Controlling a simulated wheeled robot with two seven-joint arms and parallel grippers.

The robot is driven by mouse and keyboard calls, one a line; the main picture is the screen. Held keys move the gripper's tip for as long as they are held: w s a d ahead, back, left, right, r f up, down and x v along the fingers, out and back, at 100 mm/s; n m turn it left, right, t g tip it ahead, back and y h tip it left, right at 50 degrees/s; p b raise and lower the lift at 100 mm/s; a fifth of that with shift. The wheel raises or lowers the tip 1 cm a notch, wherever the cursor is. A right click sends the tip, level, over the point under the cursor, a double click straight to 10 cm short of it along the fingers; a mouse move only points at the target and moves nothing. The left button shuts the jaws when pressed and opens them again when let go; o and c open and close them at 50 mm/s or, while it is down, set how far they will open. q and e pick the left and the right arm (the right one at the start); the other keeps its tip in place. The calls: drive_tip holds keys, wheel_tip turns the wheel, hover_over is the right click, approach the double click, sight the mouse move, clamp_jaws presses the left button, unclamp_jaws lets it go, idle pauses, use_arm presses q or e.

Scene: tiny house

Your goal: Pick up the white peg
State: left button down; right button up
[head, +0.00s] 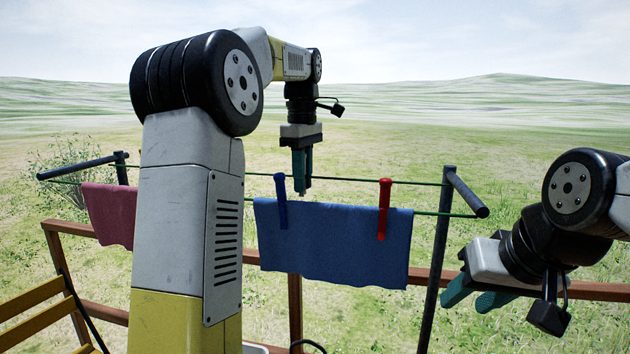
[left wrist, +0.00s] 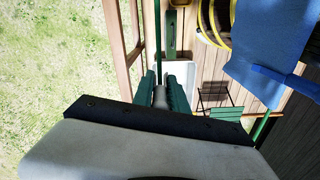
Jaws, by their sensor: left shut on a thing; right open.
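My left gripper (head: 302,190) points down at the green clothesline, just behind the blue cloth and right of the blue peg. It is shut on a small pale grey-white thing, which shows between the teal fingers in the left wrist view (left wrist: 160,96) and looks like the white peg. My right gripper (head: 475,294) is open and empty at the lower right, apart from the cloth.
The clothesline (head: 430,213) carries a blue cloth (head: 335,250) with a blue peg (head: 281,205) and a red peg (head: 384,208). A pink cloth (head: 107,212) hangs at the left. A dark post (head: 434,260) and a wooden railing (head: 420,275) stand nearby.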

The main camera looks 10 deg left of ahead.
use_arm(q)
wheel_tip(320, 180, up, 9)
drive_tip(key=shift+f, duration=0.1)
drive_tip(key=shift+r, duration=0.45)
idle(0.4)
